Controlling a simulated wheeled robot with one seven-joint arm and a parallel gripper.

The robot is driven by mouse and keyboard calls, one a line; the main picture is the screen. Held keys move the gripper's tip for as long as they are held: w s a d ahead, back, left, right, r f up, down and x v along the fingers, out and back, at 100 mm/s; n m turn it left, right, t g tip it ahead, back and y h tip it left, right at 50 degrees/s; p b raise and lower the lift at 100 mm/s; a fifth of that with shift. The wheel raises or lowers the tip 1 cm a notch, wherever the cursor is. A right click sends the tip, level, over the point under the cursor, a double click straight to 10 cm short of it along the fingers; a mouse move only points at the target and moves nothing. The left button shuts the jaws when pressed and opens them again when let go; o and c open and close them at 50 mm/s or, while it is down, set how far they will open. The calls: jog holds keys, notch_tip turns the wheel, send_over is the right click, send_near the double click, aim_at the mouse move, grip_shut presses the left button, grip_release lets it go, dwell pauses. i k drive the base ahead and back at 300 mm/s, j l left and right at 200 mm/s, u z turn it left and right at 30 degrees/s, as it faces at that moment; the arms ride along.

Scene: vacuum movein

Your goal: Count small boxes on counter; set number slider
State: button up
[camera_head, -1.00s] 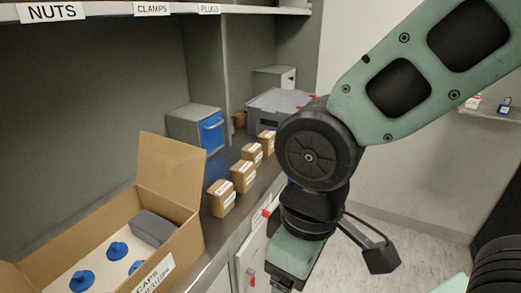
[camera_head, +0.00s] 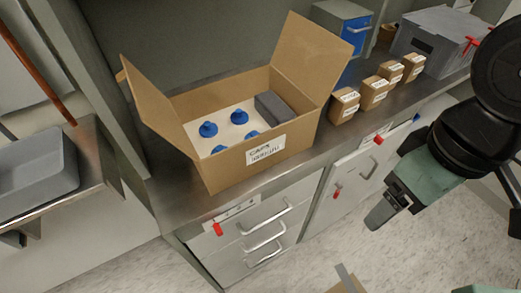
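Several small brown boxes with white labels stand in a row on the metal counter (camera_head: 190,195), right of the big carton. The nearest small box (camera_head: 342,108) is beside the carton, and the farthest small box (camera_head: 413,66) is by a grey bin. A slider with a red knob (camera_head: 217,229) sits at the left end of a numbered white strip (camera_head: 237,211) on the counter's front, above the drawers. A second strip with a red knob (camera_head: 378,140) is farther right. My gripper (camera_head: 378,217) hangs over the floor, apart from everything; its finger gap is unclear.
An open carton (camera_head: 235,174) labelled CAPS holds blue-capped items and a grey block. A blue-fronted cabinet (camera_head: 355,36) and a grey bin (camera_head: 433,42) stand behind. A grey tray (camera_head: 35,177) lies on a side bench at left.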

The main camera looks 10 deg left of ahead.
aim_at(218, 230)
jog(key=j+u, duration=0.45)
jog(key=i+j+u, duration=0.15)
jog(key=u, duration=0.3)
jog(key=j, duration=0.1)
